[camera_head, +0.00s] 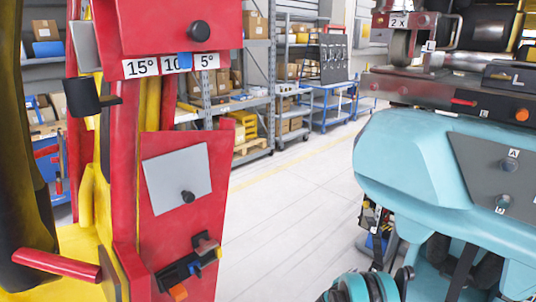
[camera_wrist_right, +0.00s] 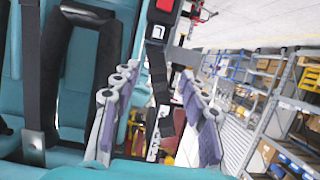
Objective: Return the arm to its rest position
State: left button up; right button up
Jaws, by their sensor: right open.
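My right gripper (camera_wrist_right: 158,130) shows in the right wrist view. Its two grey linked fingers with purple pads stand apart, with nothing held between them. Behind the fingers hang a black strap (camera_wrist_right: 157,65) and a red buckle piece (camera_wrist_right: 163,6); I cannot tell how far off they are. A teal seat (camera_wrist_right: 70,85) with a black padded restraint fills the left of that view. Neither gripper can be made out in the head view, and my left gripper is not seen.
In the head view a red machine post (camera_head: 180,170) with angle labels stands at left. A teal body (camera_head: 420,165) with dark panels stands at right. Pale floor (camera_head: 290,200) lies open between them. Shelving (camera_head: 258,100) and a blue cart (camera_head: 333,105) stand behind.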

jog(key=s+a+r+n+y, duration=0.1)
jog(key=s+a+r+y, duration=0.1)
jog(key=s+a+r, duration=0.3)
jog(key=s+r+n+g+y, duration=0.1)
jog(key=s+r+n, duration=0.1)
jog(key=r, duration=0.4)
jog(key=s+a+r+n+y, duration=0.1)
jog(key=s+a+r+y, duration=0.1)
jog(key=s+a+r, duration=0.3)
jog(key=s+a+r+n+y, duration=0.1)
jog(key=s+a+y, duration=0.1)
jog(key=s, duration=0.5)
jog(key=s+a+r+n+g+y, duration=0.1)
jog(key=s+a+n+y, duration=0.1)
jog(key=s+a, duration=0.3)
jog(key=s+a+r+n+y, duration=0.1)
jog(key=s+a+n, duration=0.1)
jog(key=s, duration=0.7)
jog(key=shift+s+a+y, duration=0.4)
jog(key=shift+a, duration=0.4)
